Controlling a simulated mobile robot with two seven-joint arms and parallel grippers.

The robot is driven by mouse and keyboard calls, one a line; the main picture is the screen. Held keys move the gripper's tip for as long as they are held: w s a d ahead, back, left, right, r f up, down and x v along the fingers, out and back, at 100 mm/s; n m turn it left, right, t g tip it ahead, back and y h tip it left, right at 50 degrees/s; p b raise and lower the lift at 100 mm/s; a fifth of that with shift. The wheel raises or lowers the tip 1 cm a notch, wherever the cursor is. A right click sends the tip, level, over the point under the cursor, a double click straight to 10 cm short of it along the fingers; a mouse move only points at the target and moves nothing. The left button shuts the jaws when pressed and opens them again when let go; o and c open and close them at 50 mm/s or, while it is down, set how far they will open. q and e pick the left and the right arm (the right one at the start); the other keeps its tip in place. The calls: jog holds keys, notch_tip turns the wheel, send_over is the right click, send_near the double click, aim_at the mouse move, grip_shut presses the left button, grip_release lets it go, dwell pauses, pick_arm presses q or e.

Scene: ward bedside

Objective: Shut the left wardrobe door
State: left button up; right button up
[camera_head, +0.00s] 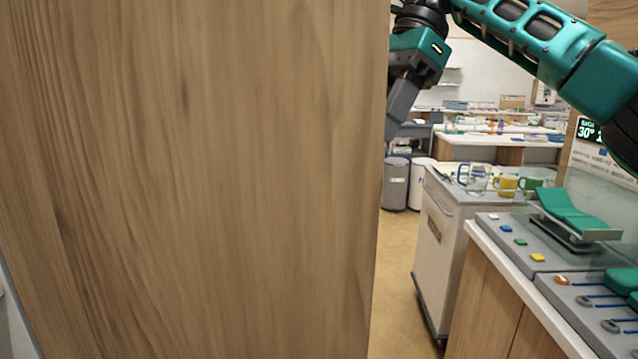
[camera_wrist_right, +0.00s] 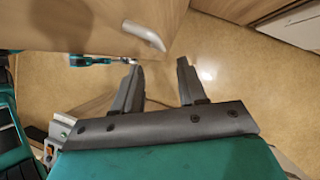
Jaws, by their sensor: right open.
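A large wooden panel (camera_head: 190,180), which looks like the open wardrobe door, fills the left and middle of the head view and hides what is behind it. My right gripper (camera_head: 392,128) hangs at the door's right edge, partly hidden by it. In the right wrist view my right gripper (camera_wrist_right: 157,65) is open, with nothing between its fingers. Wood of the door (camera_wrist_right: 110,15) shows beyond the fingers there, with a pale bar handle (camera_wrist_right: 145,35) on it. Whether a finger touches the door I cannot tell. My left gripper is not seen in the head view.
A counter with a grey button-and-slider panel (camera_head: 515,240) stands at the lower right. Behind it is a pale cart (camera_head: 432,235) with mugs (camera_head: 505,185) on top. Bins (camera_head: 396,183) stand farther back. A strip of floor (camera_head: 397,260) is clear beside the door.

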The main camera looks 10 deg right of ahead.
aim_at(346, 192)
jog(key=shift+h, duration=0.5)
jog(key=x, duration=1)
jog(key=shift+s+a+f+b, duration=0.15)
jog(key=shift+s+a+b, duration=0.1)
jog(key=shift+a+b, duration=0.15)
grip_shut()
